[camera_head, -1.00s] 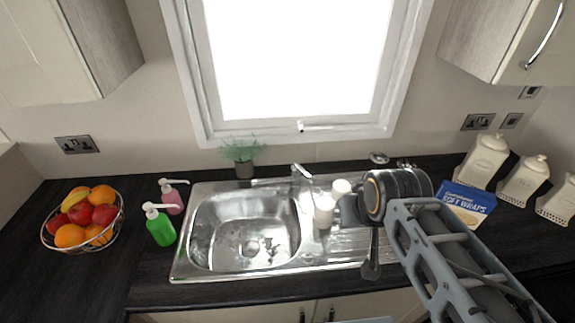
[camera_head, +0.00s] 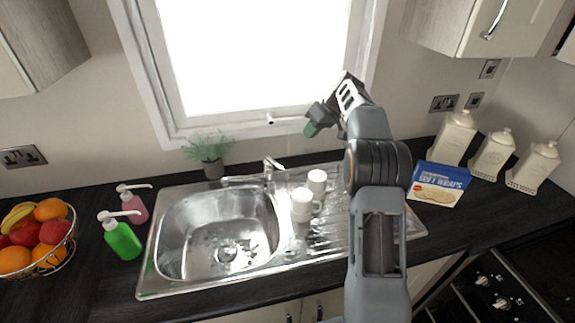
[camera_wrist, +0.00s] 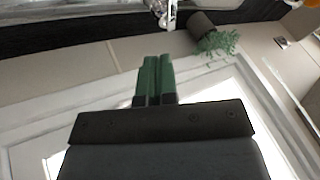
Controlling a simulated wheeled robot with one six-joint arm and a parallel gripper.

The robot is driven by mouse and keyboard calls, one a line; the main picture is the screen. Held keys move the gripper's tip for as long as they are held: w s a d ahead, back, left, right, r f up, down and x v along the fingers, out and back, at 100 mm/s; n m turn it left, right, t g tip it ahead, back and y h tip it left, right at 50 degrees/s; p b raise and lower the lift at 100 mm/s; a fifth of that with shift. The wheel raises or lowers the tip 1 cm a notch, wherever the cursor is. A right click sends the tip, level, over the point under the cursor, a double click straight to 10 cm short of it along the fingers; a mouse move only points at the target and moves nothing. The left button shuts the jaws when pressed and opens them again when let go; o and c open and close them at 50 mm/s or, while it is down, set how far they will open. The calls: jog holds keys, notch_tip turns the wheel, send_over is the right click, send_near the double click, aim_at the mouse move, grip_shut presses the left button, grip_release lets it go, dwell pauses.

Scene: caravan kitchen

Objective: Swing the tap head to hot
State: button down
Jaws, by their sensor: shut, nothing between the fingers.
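The chrome tap (camera_head: 268,172) stands at the back of the steel sink (camera_head: 160,235), its spout reaching left over the bowl. My gripper (camera_head: 311,130) is raised in front of the window's lower right, above and to the right of the tap and apart from it. In the wrist view, the green fingers (camera_wrist: 158,62) lie side by side, shut and empty. That view is upside down, and part of the tap (camera_wrist: 160,10) shows at its top edge, beyond the fingertips. I cannot read any hot or cold marking on the tap.
White mugs (camera_head: 303,203) stand on the drainer right of the bowl. A potted plant (camera_head: 208,150) is behind the sink. Green (camera_head: 122,240) and pink (camera_head: 134,206) soap bottles and a fruit bowl (camera_head: 62,250) are left. A wraps box (camera_head: 438,184) and canisters (camera_head: 492,155) are right.

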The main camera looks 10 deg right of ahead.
notch_tip(320, 180, down, 4)
jog(key=w+d+y, duration=0.1)
jog(key=w+d, duration=0.1)
jog(key=n+p, duration=0.1)
send_near(268, 163)
jog(key=d+f, duration=0.4)
jog(key=shift+s+a+f+p, duration=0.25)
jog(key=shift+s+a+p, duration=0.25)
jog(key=shift+a, duration=0.35)
jog(key=shift+s+a+f+p, duration=0.3)
jog(key=shift+s+a, duration=0.35)
jog(key=shift+a, duration=0.2)
